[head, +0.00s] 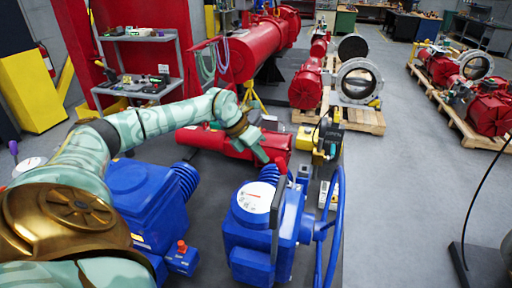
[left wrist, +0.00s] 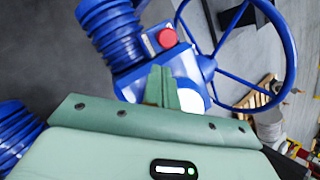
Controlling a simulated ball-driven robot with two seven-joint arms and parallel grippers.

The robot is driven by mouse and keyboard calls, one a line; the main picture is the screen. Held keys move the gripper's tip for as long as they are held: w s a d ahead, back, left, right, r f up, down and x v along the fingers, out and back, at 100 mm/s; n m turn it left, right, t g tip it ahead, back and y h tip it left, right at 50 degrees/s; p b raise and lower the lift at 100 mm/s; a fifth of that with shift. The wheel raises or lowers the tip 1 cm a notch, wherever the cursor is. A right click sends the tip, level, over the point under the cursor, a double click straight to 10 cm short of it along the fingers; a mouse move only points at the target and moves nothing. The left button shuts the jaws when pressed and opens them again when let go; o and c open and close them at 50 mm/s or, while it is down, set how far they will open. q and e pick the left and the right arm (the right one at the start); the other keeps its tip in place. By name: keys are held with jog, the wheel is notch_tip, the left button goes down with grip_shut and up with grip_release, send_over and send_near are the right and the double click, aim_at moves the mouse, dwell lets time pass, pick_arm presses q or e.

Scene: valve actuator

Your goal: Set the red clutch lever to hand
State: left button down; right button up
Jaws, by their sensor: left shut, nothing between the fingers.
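The near blue valve actuator (head: 238,238) stands at the lower middle of the head view, with a white dial on top. In the left wrist view, a round red end (left wrist: 167,37), which looks like the clutch lever's knob, sits on the blue housing (left wrist: 135,80). The rest of the lever and its setting cannot be made out. My left gripper (head: 263,157) is above and behind the dial, pointing down. Its green fingers (left wrist: 162,86) are together and empty, appearing just below the red end in the wrist view; contact cannot be told. My right gripper is not in view.
A blue handwheel (head: 335,220) stands on the actuator's right side and also shows in the wrist view (left wrist: 285,45). A second blue actuator (head: 148,205) with a red knob (head: 182,246) is to the left. A red cylinder (head: 225,141) lies behind.

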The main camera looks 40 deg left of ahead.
aim_at(283, 173)
pick_arm(q)
jog(key=x, duration=0.5)
jog(key=shift+s+p, duration=0.1)
jog(key=shift+p, duration=0.2)
jog(key=shift+r, duration=0.1)
jog(key=shift+w+d+r+y+p, duration=0.2)
jog(key=shift+d+r+y+p, duration=0.15)
jog(key=shift+p, duration=0.45)
